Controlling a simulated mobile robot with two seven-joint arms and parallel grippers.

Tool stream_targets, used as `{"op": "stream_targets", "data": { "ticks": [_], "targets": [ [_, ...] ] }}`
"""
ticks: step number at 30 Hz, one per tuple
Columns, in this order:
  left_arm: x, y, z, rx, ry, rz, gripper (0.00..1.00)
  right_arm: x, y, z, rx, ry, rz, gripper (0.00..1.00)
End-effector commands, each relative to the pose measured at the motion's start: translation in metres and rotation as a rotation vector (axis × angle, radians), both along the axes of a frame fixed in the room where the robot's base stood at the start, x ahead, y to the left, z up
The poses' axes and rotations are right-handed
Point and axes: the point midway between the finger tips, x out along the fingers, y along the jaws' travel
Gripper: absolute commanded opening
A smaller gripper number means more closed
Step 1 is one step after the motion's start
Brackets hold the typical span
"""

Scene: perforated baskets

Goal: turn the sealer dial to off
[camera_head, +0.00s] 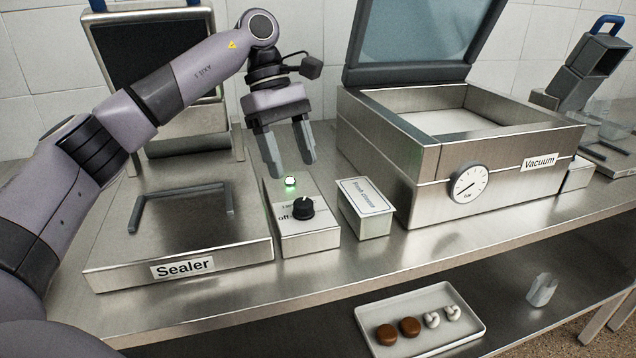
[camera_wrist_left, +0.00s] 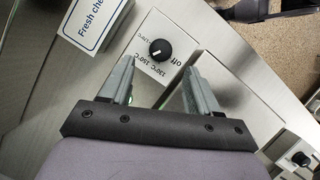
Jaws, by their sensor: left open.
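The sealer dial (camera_head: 303,207) is a black round knob with a white mark, on a steel control box (camera_head: 310,241) right of the plate labelled Sealer (camera_head: 183,267). The word "off" is printed left of it, and a green light (camera_head: 290,181) glows behind it. In the left wrist view the dial (camera_wrist_left: 160,48) shows the white mark pointing away from "off", though the exact setting is hard to read. My left gripper (camera_head: 289,168) is open and empty, pointing down above the back of the box, apart from the dial. Its fingers also show in the left wrist view (camera_wrist_left: 158,68).
A small box labelled Fresh cheese (camera_head: 365,222) stands just right of the control box. The vacuum machine (camera_head: 425,205) with raised lid is further right. A tray (camera_head: 447,346) with round items lies on the lower shelf. The counter front (camera_head: 330,265) is clear.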

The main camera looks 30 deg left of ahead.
Motion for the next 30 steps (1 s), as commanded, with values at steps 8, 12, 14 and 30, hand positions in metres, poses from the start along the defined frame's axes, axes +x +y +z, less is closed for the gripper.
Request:
{"op": "stream_targets", "data": {
  "ticks": [8, 12, 14, 30],
  "targets": [
    [-0.004, -0.010, -0.030, 0.006, 0.004, -0.001, 0.61, -0.012, 0.000, -0.012, -0.001, 0.033, -0.001, 0.43],
    [-0.006, -0.017, -0.049, 0.006, 0.003, -0.001, 0.61, -0.013, 0.000, -0.014, 0.000, 0.039, -0.001, 0.43],
    [-0.007, -0.020, -0.055, 0.005, 0.002, 0.001, 0.61, -0.013, 0.000, -0.014, 0.000, 0.039, -0.001, 0.43],
    [-0.007, -0.025, -0.065, 0.003, 0.001, 0.001, 0.22, -0.007, 0.001, -0.008, 0.004, 0.020, 0.000, 0.43]
  ]
}}
